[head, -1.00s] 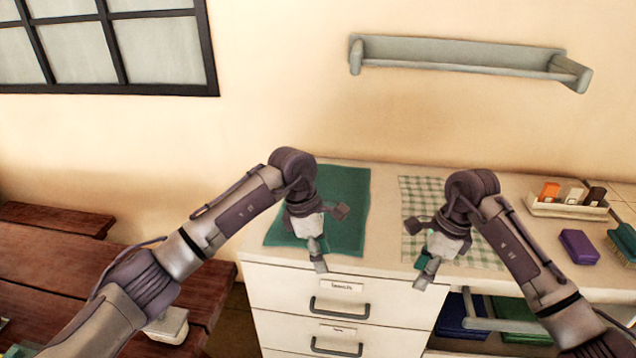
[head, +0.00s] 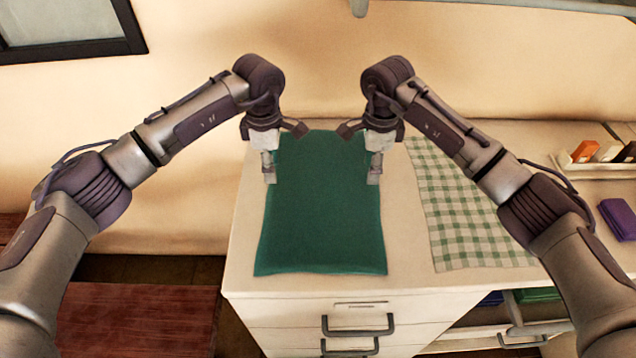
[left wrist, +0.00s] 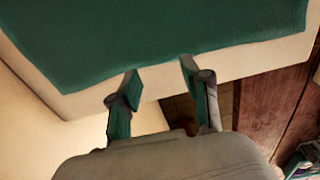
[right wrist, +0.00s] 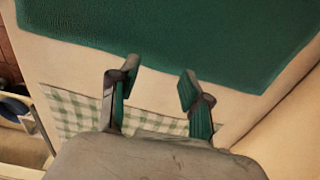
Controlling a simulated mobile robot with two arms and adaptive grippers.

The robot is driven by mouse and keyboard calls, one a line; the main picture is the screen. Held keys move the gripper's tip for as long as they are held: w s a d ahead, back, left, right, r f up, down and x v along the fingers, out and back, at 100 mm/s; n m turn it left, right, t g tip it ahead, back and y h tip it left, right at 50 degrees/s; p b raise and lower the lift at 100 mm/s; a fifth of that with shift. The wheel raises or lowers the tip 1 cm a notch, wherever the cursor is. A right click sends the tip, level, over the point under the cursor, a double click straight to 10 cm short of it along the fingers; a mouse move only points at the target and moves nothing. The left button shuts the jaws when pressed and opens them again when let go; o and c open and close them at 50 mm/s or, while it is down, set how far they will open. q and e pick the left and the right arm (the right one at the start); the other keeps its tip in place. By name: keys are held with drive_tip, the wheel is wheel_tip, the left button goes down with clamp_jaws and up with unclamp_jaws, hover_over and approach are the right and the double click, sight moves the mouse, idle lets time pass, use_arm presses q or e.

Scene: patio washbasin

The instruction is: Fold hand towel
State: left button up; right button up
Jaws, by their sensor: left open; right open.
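A dark green hand towel (head: 322,215) lies flat and spread out on the left part of the pale counter. My left gripper (head: 269,172) is open at the towel's left edge, towards the far end. In the left wrist view the towel (left wrist: 150,30) lies just beyond the open left fingers (left wrist: 160,75), with nothing between them. My right gripper (head: 375,172) is open at the towel's right edge, opposite the left one. In the right wrist view the towel (right wrist: 170,40) is just beyond the empty right fingers (right wrist: 160,82). Exact finger height above the counter cannot be told.
A green-and-white checked cloth (head: 465,205) lies on the counter to the right of the towel. Further right are a small tray (head: 595,165) of coloured items and a purple folded cloth (head: 618,218). Drawers (head: 335,320) are below; a wooden table (head: 140,310) stands at left.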

sight(275, 191)
use_arm(q)
wheel_tip(275, 191, down, 6)
drive_tip(key=shift+r, duration=0.25)
use_arm(e)
wheel_tip(275, 191, down, 6)
drive_tip(key=shift+r, duration=0.2)
use_arm(q)
drive_tip(key=shift+f, duration=0.15)
use_arm(e)
drive_tip(key=shift+f, duration=0.1)
use_arm(q)
drive_tip(key=shift+s, duration=0.1)
use_arm(e)
drive_tip(key=shift+s, duration=0.1)
use_arm(q)
drive_tip(key=shift+f+b, duration=0.3)
use_arm(e)
drive_tip(key=shift+f, duration=0.3)
use_arm(q)
drive_tip(key=shift+r, duration=0.15)
drive_tip(key=shift+c, duration=1)
use_arm(e)
drive_tip(key=shift+r, duration=0.1)
drive_tip(key=shift+c, duration=1)
use_arm(q)
clamp_jaws()
use_arm(e)
clamp_jaws()
